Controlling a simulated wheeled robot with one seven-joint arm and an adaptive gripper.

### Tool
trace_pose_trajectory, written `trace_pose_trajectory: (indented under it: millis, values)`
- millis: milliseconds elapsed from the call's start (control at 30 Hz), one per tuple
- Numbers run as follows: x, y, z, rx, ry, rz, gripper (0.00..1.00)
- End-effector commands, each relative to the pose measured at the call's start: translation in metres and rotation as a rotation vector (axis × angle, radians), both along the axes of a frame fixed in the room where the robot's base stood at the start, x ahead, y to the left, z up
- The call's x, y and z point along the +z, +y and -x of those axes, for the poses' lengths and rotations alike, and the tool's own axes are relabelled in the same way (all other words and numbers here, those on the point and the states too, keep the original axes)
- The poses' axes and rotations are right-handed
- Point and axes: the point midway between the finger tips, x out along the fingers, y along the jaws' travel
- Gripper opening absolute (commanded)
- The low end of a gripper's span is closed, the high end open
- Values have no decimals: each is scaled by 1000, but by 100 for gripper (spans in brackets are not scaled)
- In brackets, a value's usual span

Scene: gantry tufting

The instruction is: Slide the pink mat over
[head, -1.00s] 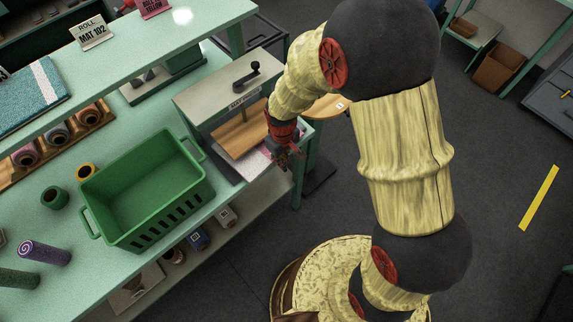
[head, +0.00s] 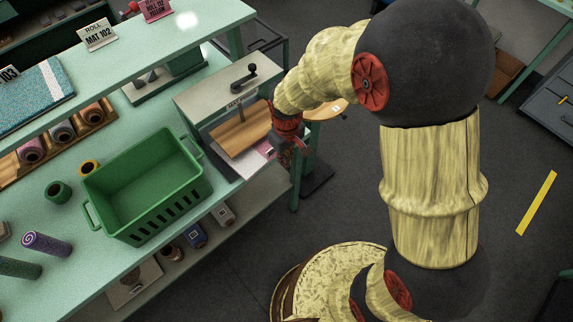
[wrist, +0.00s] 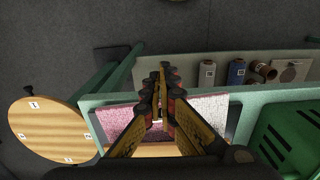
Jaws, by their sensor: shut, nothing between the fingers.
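The pink mat (head: 264,149) lies on the green bench end, partly under the press and partly hidden by my gripper in the head view. In the wrist view its pink, textured surface (wrist: 117,118) shows left of the fingers. A paler grey-white textured area (wrist: 208,108) shows to their right; I cannot tell whether it is the same mat. My gripper (wrist: 163,70) is shut and empty, its fingertips together above the bench's edge side of the mat. Whether the fingers touch the mat is unclear.
The press (head: 228,84) with a crank and wooden plate (head: 240,135) stands right beside my gripper. A green crate (head: 147,188) stands on the bench to the left. A round wooden stool top (wrist: 48,130) is beyond the bench end. A lower shelf (wrist: 205,65) holds several spools.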

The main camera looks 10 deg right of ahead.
Motion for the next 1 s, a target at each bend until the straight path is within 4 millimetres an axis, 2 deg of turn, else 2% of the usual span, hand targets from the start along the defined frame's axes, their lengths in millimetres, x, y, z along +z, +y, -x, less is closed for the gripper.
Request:
trace_pose_trajectory:
  millis: [33, 100, 300, 600, 733, 800, 1000]
  values:
    - [11, 0, -1, 0, -2, 0, 0]
    - [20, 0, -1, 0, -2, 0, 0]
    - [34, 0, 0, 0, 1, 1, 0]
    - [35, 0, 0, 0, 2, 1, 1]
    - [35, -3, 0, -6, 1, 1, 8]
    - [35, -7, -2, -17, 1, 0, 12]
    - [33, -30, -8, -71, 3, 1, 12]
